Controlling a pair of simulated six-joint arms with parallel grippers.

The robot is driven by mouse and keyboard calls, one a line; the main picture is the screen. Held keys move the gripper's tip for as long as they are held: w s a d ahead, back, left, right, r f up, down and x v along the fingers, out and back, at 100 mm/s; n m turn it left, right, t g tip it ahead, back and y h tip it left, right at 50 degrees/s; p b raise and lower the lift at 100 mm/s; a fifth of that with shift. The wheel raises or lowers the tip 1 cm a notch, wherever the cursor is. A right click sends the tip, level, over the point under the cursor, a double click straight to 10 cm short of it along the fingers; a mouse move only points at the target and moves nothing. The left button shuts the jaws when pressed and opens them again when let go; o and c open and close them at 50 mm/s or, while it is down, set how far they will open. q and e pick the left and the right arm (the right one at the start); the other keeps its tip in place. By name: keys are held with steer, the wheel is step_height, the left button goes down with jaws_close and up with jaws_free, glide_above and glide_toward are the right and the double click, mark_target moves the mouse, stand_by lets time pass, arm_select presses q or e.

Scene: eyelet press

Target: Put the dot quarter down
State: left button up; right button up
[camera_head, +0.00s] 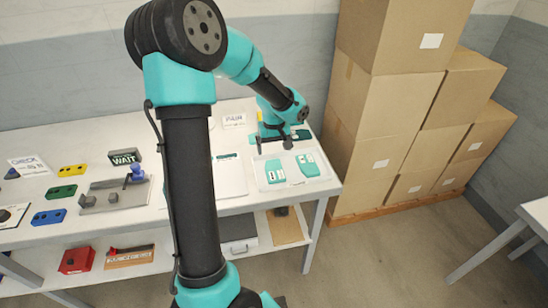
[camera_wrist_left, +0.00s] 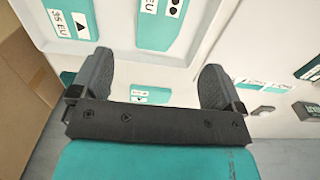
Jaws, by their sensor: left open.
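My left gripper (camera_head: 273,143) is open and empty at the right end of the table, just behind a white tray (camera_head: 291,186). Its two fingers also show apart in the left wrist view (camera_wrist_left: 156,80). Two teal quarters with white labels lie in the tray. The dot quarter (camera_wrist_left: 158,30) has black dots on its label and lies beyond the fingers, apart from them. The other quarter (camera_wrist_left: 72,20) has a triangle and "36 EU" on its label. In the head view the quarters' (camera_head: 275,172) symbols are too small to read. My right gripper is not in view.
Stacked cardboard boxes (camera_head: 385,120) stand close to the table's right end. A white board (camera_head: 230,180) lies left of the tray.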

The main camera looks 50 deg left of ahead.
arm_select(q)
step_height(320, 180, up, 2)
steer(key=shift+r, duration=0.25)
stand_by(0.5)
steer(key=w+d+f, duration=0.1)
steer(key=d+f, duration=0.1)
steer(key=d, duration=0.2)
steer(key=w+d+f+n+h, duration=0.1)
steer(key=w+d+f, duration=0.1)
steer(key=d, duration=0.3)
steer(key=w+d+f+t+h, duration=0.1)
steer(key=d+f, duration=0.3)
steer(key=d, duration=0.1)
steer(key=shift+w+f, duration=0.15)
steer(key=shift+w, duration=0.1)
steer(key=s+d+f+m+h, duration=0.2)
steer(key=s+d+f+m, duration=0.15)
steer(key=d+f, duration=0.9)
steer(key=s+d+f+m, duration=0.2)
steer(key=s+f+m, duration=0.6)
steer(key=s+f, duration=0.1)
steer(key=shift+d+f, duration=0.4)
steer(key=shift+f, duration=0.25)
steer(key=shift+c, duration=0.4)
